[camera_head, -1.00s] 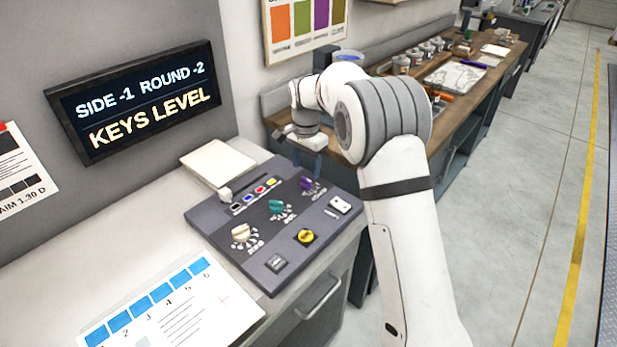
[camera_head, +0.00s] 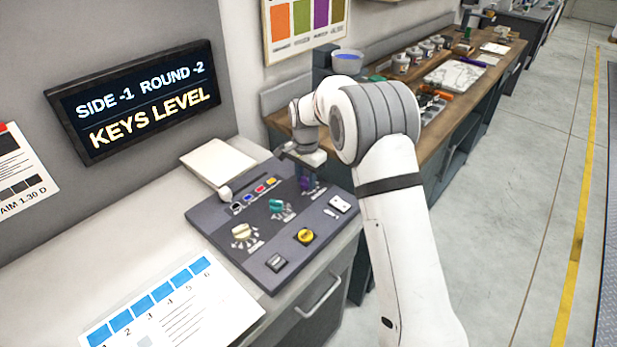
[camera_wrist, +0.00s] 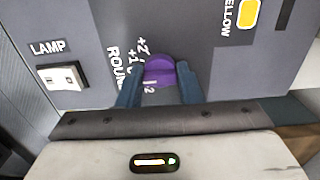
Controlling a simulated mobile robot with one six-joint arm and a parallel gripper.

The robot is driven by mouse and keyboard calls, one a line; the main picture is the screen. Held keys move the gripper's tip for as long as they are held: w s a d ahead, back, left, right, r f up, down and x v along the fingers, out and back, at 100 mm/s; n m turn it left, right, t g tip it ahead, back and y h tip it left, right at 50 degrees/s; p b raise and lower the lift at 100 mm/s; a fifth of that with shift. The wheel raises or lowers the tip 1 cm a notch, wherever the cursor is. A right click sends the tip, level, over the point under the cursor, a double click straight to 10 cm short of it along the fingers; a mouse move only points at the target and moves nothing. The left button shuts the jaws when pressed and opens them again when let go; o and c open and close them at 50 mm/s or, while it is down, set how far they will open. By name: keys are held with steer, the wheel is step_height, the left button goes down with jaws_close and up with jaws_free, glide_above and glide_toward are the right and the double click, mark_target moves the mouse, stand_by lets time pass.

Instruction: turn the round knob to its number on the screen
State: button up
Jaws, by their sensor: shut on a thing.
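The round knob (camera_wrist: 158,70) is purple and sits beside the printed word ROUND; it also shows in the head view (camera_head: 307,184), partly hidden under my gripper. My gripper (camera_wrist: 159,86) is over the panel with its two dark fingers on either side of the knob, shut on it. A "+2", a "+1" and a "2" show around the knob; the fingers hide other marks, and I cannot tell which number it points to. The screen (camera_head: 138,100) reads "SIDE -1 ROUND -2" and "KEYS LEVEL".
A numbered sheet (camera_head: 215,300) lies in front. A wooden bench stands beyond.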

steer(key=c, duration=0.3)
steer(key=shift+d, duration=0.4)
steer(key=shift+c, duration=0.3)
steer(key=shift+a+f, duration=0.1)
steer(key=shift+a, duration=0.2)
steer(key=shift+n, duration=0.7)
steer(key=shift+n+b, duration=0.5)
steer(key=shift+n, duration=0.6)
steer(key=n, duration=0.4)
steer(key=shift+b, duration=0.4)
steer(key=shift+n, duration=2.1)
